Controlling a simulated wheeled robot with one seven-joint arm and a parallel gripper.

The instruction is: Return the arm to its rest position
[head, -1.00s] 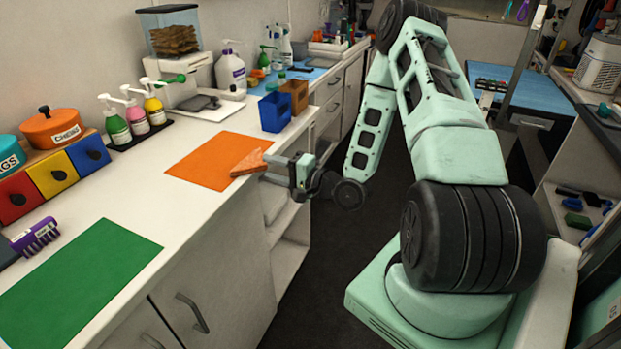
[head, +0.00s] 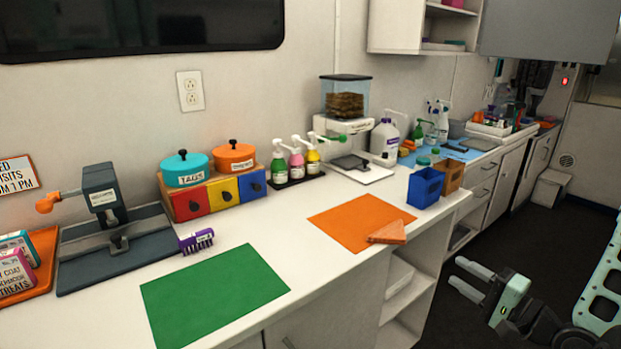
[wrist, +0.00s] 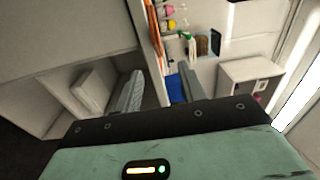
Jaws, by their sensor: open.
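My gripper (head: 472,281) is at the lower right of the head view, out past the counter's front edge. Its two fingers are apart with nothing between them. In the wrist view its two grey fingers (wrist: 160,90) also stand apart and empty, with the shelves and counter beyond. Part of my pale green arm shows at the right edge of the head view. An orange wedge-shaped piece (head: 388,233) lies on the orange mat (head: 345,222) near the counter's front edge, apart from my gripper.
The white counter (head: 300,275) runs along the wall, with open shelves (head: 408,290) below its end. A blue bin (head: 425,188) and a brown bin (head: 449,175) stand near its front edge. A green mat (head: 212,292) lies nearer. Dark floor (head: 520,240) lies open right of the counter.

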